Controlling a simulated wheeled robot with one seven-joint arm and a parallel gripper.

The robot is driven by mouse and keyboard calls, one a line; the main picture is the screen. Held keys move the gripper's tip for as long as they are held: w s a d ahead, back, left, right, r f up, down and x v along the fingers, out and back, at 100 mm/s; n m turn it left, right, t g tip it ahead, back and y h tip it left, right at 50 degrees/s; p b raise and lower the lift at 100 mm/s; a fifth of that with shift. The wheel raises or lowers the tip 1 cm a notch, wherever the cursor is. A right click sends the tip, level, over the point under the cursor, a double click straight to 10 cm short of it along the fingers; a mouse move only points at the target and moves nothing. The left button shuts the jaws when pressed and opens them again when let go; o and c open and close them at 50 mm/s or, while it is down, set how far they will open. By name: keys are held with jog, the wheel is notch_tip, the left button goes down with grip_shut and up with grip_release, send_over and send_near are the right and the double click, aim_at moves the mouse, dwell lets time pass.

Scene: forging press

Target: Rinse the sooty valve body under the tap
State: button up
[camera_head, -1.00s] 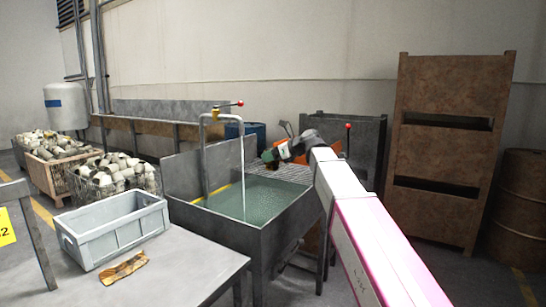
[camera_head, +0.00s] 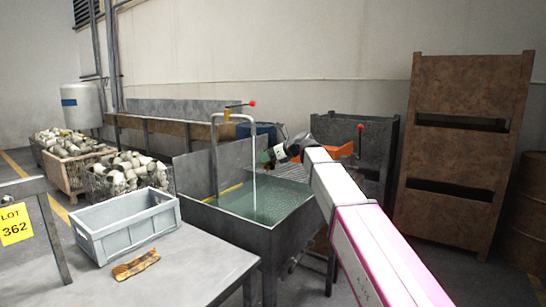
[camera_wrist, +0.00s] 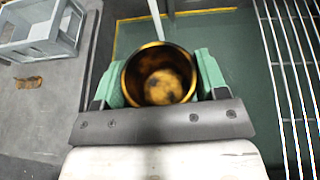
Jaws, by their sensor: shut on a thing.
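The valve body (camera_wrist: 160,75) is a brassy, open-ended round piece with dark soot patches inside. In the wrist view my gripper (camera_wrist: 160,82) is shut on it, with green pads on both sides. In the head view my gripper (camera_head: 268,157) is above the wash basin (camera_head: 232,232), just right of the falling water; the valve body cannot be made out there. The tap (camera_head: 230,116) has a red-knobbed lever, and a thin stream (camera_head: 254,175) runs from it. A pale stream or pipe (camera_wrist: 156,18) ends behind the valve body's far rim; contact cannot be told.
A metal rack (camera_wrist: 290,80) lies along the basin's right side. A grey crate (camera_head: 128,228) and a brown-yellow rag-like piece (camera_head: 136,265) are on the table (camera_head: 190,270) at left. Baskets of pale parts (camera_head: 125,175) stand behind. A rusty cabinet (camera_head: 465,150) stands right.

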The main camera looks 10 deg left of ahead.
jog(key=w+a+f, duration=0.1)
jog(key=w+a, duration=0.2)
jog(key=a, duration=0.2)
dwell(0.4)
jog(key=shift+f, duration=0.1)
jog(key=shift+w, duration=0.15)
dwell(0.4)
jog(key=shift+w+d, duration=0.3)
jog(key=shift+w, duration=0.1)
jog(key=shift+s, duration=0.1)
jog(key=shift+s+a, duration=0.3)
jog(key=shift+s, duration=0.15)
jog(key=shift+w, duration=0.1)
dwell(0.3)
jog(key=shift+w+d, duration=0.3)
jog(key=shift+w, duration=0.15)
jog(key=shift+s+d, duration=0.1)
jog(key=shift+d, duration=0.05)
